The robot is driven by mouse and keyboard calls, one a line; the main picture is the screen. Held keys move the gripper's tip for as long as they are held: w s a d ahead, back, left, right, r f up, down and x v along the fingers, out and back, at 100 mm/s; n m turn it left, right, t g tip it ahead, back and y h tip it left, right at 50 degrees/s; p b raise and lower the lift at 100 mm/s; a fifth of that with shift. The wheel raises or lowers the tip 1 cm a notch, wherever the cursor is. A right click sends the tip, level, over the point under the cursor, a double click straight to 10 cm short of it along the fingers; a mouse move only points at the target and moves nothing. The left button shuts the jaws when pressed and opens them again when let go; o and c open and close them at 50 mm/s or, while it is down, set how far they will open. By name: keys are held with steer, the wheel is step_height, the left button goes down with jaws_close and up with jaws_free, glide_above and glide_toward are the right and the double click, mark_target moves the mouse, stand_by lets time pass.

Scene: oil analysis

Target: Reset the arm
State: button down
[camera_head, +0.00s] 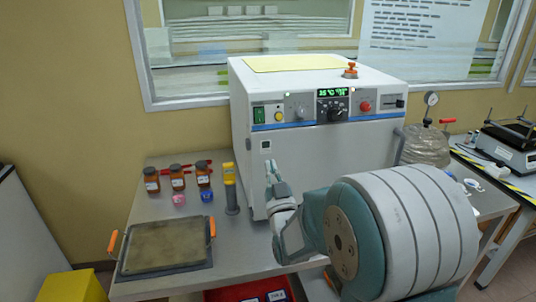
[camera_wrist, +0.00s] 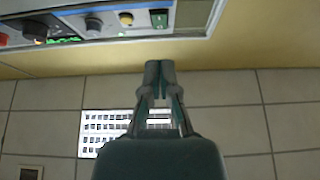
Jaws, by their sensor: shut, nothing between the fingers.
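My gripper (camera_head: 272,172) is raised in front of the white oven-like machine (camera_head: 335,150), over the grey table. Its fingers point up and away from me. In the wrist view my gripper (camera_wrist: 159,68) has its fingertips together with nothing between them. The machine's control panel shows upside down along the top of the wrist view, apart from the fingertips. My arm hides the lower right part of the machine in the head view.
Several brown bottles (camera_head: 178,178), pink and blue caps, a yellow-topped cylinder (camera_head: 230,190) and a dark tray (camera_head: 165,247) with orange handles stand on the left. A glass vessel with gauge (camera_head: 428,145) stands right of the machine. A red bin (camera_head: 250,292) is below.

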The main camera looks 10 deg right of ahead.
steer(key=shift+s+f, duration=0.1)
steer(key=shift+s, duration=0.05)
steer(key=s+f+g, duration=0.2)
steer(key=s+g, duration=0.6)
steer(key=s, duration=0.6)
steer(key=s+f+g, duration=0.2)
steer(key=s+g, duration=0.7)
steer(key=s, duration=0.6)
steer(key=shift+s+f+g, duration=0.3)
